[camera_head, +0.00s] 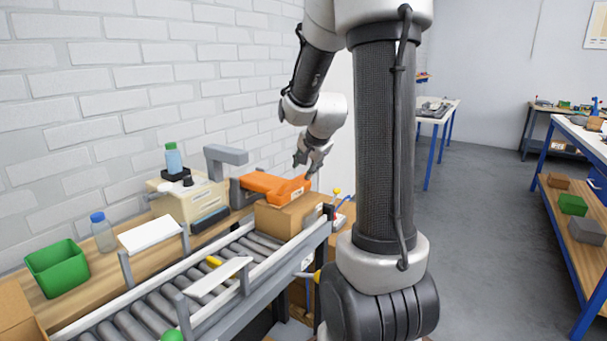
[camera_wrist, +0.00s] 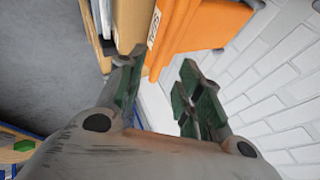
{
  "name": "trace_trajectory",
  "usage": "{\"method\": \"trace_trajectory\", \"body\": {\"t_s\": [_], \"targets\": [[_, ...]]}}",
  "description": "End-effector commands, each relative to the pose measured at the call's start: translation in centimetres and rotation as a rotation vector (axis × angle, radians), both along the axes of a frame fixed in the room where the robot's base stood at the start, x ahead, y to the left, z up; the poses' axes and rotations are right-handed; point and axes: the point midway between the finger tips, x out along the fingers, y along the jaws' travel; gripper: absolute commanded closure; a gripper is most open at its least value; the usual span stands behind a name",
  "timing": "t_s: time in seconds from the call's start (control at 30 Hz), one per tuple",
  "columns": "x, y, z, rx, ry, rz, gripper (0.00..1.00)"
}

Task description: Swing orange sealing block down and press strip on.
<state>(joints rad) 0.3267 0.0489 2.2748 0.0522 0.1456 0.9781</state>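The orange sealing block (camera_head: 270,187) sits low over the top of a cardboard box (camera_head: 282,218) on the roller conveyor; I cannot tell whether they touch. It also shows in the wrist view (camera_wrist: 205,28), with a white label, beside brown cardboard (camera_wrist: 131,20). My gripper (camera_head: 308,166) is just above and behind the block's right end. In the wrist view my gripper (camera_wrist: 165,82) is open, its two dark green-padded fingers apart with nothing clearly between them. The block is beyond the fingertips. I cannot make out a strip on the box.
The roller conveyor (camera_head: 150,308) has grey side rails. Beside it a wooden bench holds a green bin (camera_head: 57,268), a bottle (camera_head: 103,232) and a beige machine (camera_head: 190,200). A white brick wall (camera_head: 80,110) stands behind. Open grey floor (camera_head: 480,220) lies at the right.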

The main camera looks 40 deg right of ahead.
Motion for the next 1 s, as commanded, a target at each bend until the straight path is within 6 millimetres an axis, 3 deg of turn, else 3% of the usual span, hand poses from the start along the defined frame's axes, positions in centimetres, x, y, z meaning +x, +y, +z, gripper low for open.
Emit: {"method": "trace_trajectory", "body": {"t_s": [0.1, 0.3, 1.0], "targets": [[-1.6, 0.5, 2.1, -0.001, -0.003, 0.0, 0.65], [-3.2, 1.0, 4.2, -0.001, 0.0, 0.001, 0.65], [-3.6, 1.1, 4.6, -0.011, 0.006, 0.016, 0.65]]}}
